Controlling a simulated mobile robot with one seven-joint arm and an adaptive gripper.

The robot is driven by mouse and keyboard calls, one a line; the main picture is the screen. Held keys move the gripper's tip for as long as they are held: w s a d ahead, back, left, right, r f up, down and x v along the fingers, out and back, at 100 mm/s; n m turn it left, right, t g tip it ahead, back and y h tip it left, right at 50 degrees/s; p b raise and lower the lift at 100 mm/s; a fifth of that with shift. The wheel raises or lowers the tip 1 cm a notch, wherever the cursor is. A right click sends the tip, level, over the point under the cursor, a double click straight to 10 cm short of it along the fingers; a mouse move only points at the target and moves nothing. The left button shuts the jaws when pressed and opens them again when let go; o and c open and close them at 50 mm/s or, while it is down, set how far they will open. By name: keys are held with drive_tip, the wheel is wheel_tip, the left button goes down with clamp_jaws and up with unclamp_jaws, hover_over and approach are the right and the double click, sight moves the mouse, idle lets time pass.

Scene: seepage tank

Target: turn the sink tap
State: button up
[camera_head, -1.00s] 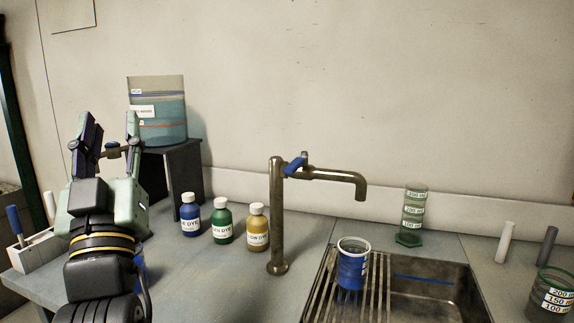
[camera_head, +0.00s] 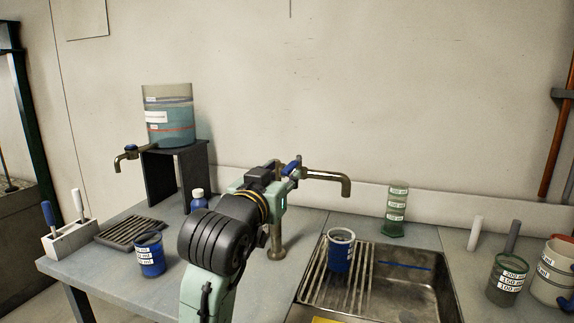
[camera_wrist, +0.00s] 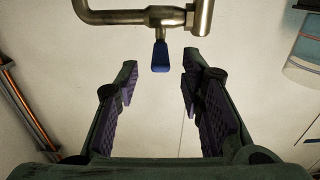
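The sink tap (camera_head: 325,175) is a metal post with a spout bent to the right over the sink; it also shows upside down in the wrist view (camera_wrist: 115,16). Its blue lever handle (camera_wrist: 160,56) hangs between and just beyond my fingertips in the wrist view, and it shows at the tap's top in the head view (camera_head: 292,166). My gripper (camera_wrist: 158,72) is open and empty, with the two purple-padded fingers on either side of the handle's line and apart from it. In the head view my arm hides much of the tap's post.
The sink (camera_head: 410,285) holds a draining rack with a blue-filled beaker (camera_head: 341,250). A dye bottle (camera_head: 198,200) stands left of my arm. A tank (camera_head: 168,115) with its own blue-handled tap (camera_head: 126,155) stands on a black stand. Another blue beaker (camera_head: 150,255) is at the left.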

sight(284, 173)
drive_tip(key=shift+p+x, duration=0.35)
drive_tip(key=shift+x, duration=1.65)
drive_tip(key=shift+c, duration=0.3)
clamp_jaws()
